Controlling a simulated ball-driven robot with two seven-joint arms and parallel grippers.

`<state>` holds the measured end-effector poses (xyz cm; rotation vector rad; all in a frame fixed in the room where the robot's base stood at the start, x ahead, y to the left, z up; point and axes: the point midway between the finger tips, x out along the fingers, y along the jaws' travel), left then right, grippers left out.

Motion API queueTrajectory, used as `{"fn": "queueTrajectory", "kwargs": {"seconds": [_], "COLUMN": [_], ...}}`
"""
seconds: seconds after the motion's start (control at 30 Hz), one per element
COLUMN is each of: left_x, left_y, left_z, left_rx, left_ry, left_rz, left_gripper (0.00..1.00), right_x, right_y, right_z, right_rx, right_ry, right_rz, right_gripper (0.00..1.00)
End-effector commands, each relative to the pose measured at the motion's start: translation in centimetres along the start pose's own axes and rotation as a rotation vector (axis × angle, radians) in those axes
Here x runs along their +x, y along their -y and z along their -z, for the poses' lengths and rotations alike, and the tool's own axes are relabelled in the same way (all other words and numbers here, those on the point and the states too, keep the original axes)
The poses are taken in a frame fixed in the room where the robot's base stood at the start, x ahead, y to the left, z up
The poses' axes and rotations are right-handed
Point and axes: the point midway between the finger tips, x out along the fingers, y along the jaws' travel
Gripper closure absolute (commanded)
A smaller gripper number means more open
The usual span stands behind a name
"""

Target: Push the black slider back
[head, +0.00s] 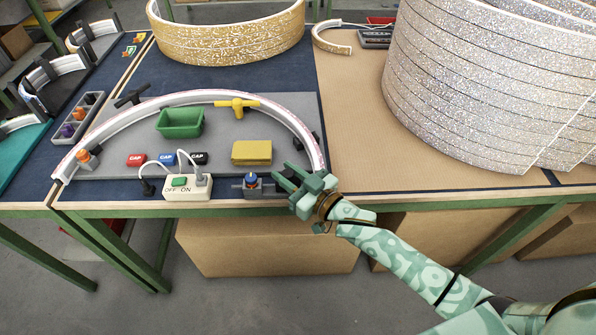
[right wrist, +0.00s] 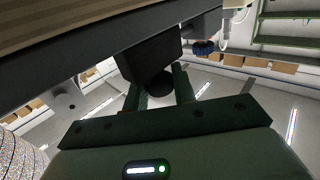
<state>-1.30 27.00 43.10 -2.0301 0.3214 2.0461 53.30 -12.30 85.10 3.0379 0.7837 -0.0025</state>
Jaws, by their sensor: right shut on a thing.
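The black slider (right wrist: 150,56) shows in the right wrist view as a dark block beside the grey board, with a round black knob (right wrist: 158,84) on its near side. My right gripper (head: 284,179) is at the board's front right corner in the head view, its fingers pointing left. In the right wrist view the fingers stand on both sides of the knob and are shut on it. In the head view the gripper hides the slider, at least in large part. My left gripper is not in view.
A blue knob (head: 250,179) is left of my gripper, with a switch box (head: 188,188) further left. Bare brown table top (head: 355,150) lies to the right.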

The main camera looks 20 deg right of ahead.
Motion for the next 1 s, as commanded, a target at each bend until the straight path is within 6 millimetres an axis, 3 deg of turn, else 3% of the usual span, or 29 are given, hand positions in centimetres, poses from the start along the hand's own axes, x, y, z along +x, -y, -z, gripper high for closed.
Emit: {"fn": "queueTrajectory", "kwargs": {"seconds": [0.4, 0.43, 0.5, 0.83, 1.0], "left_x": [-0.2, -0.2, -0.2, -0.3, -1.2], "left_y": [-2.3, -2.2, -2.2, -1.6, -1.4], "left_z": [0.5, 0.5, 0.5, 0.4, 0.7], "left_rx": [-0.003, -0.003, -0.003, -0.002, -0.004], "left_ry": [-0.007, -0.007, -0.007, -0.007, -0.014], "left_rz": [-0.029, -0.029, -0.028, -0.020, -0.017], "left_gripper": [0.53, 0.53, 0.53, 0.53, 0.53], "right_x": [0.7, 0.7, 0.7, 0.2, -2.7], "right_y": [0.8, 0.8, 0.8, 0.8, 0.8], "right_z": [-0.1, -0.1, -0.1, -0.1, 0.1], "right_rx": [0.000, 0.000, 0.001, 0.000, 0.000], "right_ry": [0.001, 0.001, 0.001, 0.002, 0.004], "right_rz": [0.002, 0.002, 0.002, 0.000, 0.000], "right_gripper": [1.00, 0.65, 0.54, 0.54, 0.54]}}
